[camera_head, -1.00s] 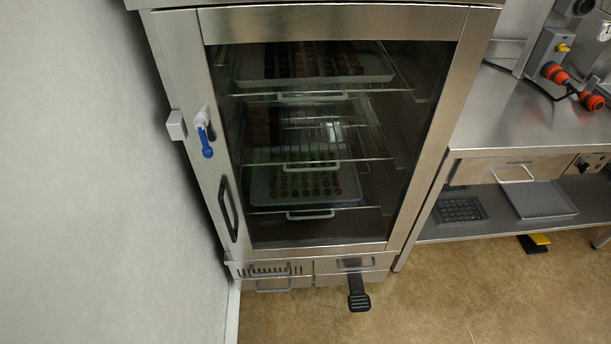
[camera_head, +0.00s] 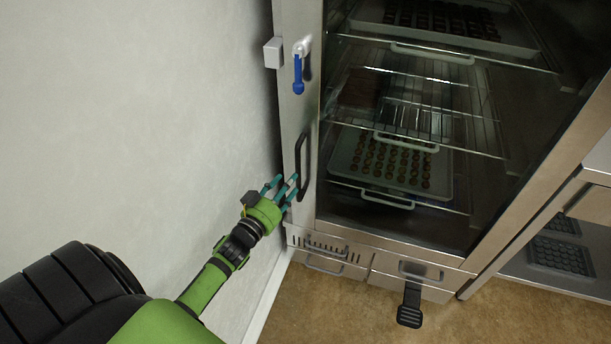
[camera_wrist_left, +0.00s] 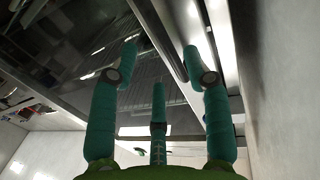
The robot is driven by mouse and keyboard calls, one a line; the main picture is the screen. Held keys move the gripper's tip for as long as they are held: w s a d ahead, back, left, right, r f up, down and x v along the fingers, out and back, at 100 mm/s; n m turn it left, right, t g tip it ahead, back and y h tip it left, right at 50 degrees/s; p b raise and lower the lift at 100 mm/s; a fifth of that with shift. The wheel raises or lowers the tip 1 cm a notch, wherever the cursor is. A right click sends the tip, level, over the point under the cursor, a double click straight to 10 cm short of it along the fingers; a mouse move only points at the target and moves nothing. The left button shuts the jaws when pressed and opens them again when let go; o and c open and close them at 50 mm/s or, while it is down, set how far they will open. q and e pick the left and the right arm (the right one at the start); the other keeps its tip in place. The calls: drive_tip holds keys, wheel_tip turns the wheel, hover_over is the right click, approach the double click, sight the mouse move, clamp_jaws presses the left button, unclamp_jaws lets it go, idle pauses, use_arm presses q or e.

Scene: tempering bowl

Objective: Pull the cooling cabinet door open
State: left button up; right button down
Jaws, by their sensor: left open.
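The cooling cabinet door (camera_head: 535,190) is a steel-framed glass door and looks shut. A black upright bar handle (camera_head: 302,160) is on its left frame, below a latch with a blue lever (camera_head: 298,75) that hangs down. My left gripper (camera_head: 281,184) is open, with its teal fingers at the lower end of the black handle. Whether they touch it is unclear. In the left wrist view the spread fingers (camera_wrist_left: 160,62) face the glass and steel frame, with a dark bar between them. My right gripper is not in view.
A pale wall (camera_head: 140,100) runs close along the left of the cabinet. Drawers (camera_head: 325,255) and a black pedal (camera_head: 410,305) are at the cabinet's foot. Trays of chocolates (camera_head: 350,160) sit inside. A steel bench (camera_head: 600,175) stands at the right. The floor in front is clear.

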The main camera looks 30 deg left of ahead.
sight(298, 169)
use_arm(q)
drive_tip(key=shift+w+r, duration=0.3)
drive_tip(key=shift+w, duration=0.1)
drive_tip(key=shift+w+a+f, duration=0.1)
drive_tip(key=shift+w, duration=1.45)
drive_tip(key=shift+w+a+f, duration=0.1)
drive_tip(key=shift+w, duration=1.45)
drive_tip(key=shift+r, duration=0.1)
clamp_jaws()
